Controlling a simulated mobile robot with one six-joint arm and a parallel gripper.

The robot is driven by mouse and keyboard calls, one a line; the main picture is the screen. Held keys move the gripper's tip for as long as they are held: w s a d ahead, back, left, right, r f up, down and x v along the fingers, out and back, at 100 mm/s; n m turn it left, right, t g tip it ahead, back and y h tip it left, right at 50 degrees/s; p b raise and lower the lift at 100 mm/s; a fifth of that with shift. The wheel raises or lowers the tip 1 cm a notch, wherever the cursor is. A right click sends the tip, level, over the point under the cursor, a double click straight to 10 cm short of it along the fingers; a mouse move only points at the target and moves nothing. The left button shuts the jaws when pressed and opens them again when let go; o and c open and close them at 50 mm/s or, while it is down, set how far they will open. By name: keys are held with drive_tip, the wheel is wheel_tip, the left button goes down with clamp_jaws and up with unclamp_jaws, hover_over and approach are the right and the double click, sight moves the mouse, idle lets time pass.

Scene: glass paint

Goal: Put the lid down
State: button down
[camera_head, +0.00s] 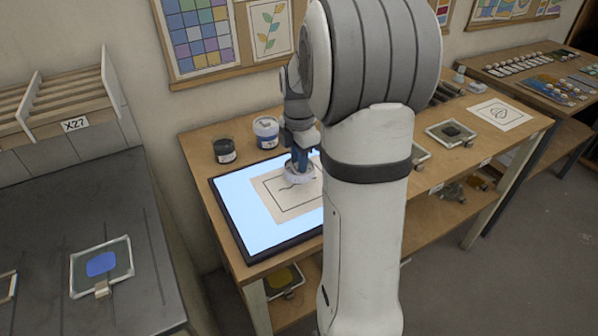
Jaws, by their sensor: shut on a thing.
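My gripper (300,163) points down over the lit light panel (234,222) on the wooden table. It is shut on a pale, round, flat thing that looks like the lid (297,175). The lid is over the drawing sheet on the panel. I cannot tell whether it touches the sheet or hangs just above it. My arm hides the right part of the panel. A white and blue jar (267,132) stands behind the panel, left of my gripper. A dark jar (224,151) stands further left.
Framed glass pieces (451,132) and a paper with a drawing (500,114) lie on the table's right part. A grey bench (82,225) with a blue-painted glass piece (101,264) is at left. The panel's left part is clear.

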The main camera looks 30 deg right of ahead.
drive_tip(key=shift+s+f, duration=0.1)
drive_tip(key=shift+f, duration=1.95)
drive_tip(key=shift+f, duration=0.1)
drive_tip(key=c, duration=1.3)
unclamp_jaws()
drive_tip(key=shift+o, duration=0.2)
wheel_tip(320, 180, up, 11)
drive_tip(key=shift+a+r, duration=0.15)
drive_tip(key=shift+r, duration=0.45)
drive_tip(key=s+a+f+m+t, duration=0.1)
drive_tip(key=s+a+m, duration=0.6)
drive_tip(key=s+m, duration=0.2)
drive_tip(key=s+a+f+m+t, duration=0.1)
drive_tip(key=s+a+f+m, duration=0.1)
drive_tip(key=s+a+m, duration=0.4)
drive_tip(key=s+m, duration=0.3)
drive_tip(key=s, duration=0.1)
drive_tip(key=shift+s+a+f+m+t, duration=0.15)
drive_tip(key=shift+a+f+m+t, duration=0.1)
drive_tip(key=shift+a+m+t, duration=0.15)
